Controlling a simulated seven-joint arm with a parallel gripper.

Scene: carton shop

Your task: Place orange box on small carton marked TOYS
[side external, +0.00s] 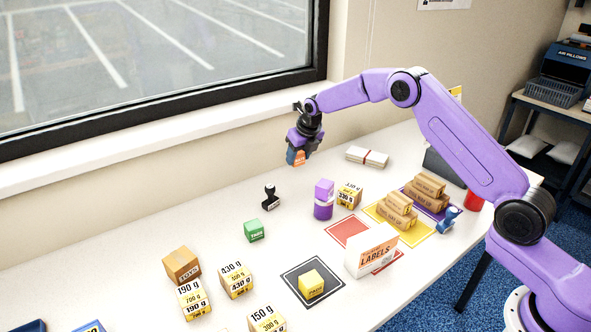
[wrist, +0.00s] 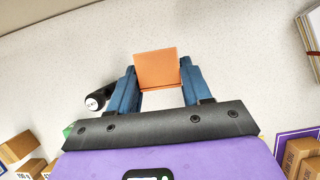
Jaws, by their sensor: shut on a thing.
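My gripper (side external: 300,150) is shut on the orange box (side external: 299,158) and holds it in the air above the back part of the table, near the window wall. In the wrist view the orange box (wrist: 157,68) sits between the two blue fingers. The small carton marked TOYS (side external: 182,265) is a brown box on the table at the front left of the side view, well to the left of and below my gripper. Its top looks bare. I cannot tell whether it shows in the wrist view.
A black stamp (side external: 270,197) and a green box (side external: 254,231) stand between my gripper and the TOYS carton. Yellow weight-marked boxes (side external: 237,281) stand beside the carton. A purple stack (side external: 323,200), a LABELS box (side external: 371,252) and a black mat (side external: 333,294) lie to the right.

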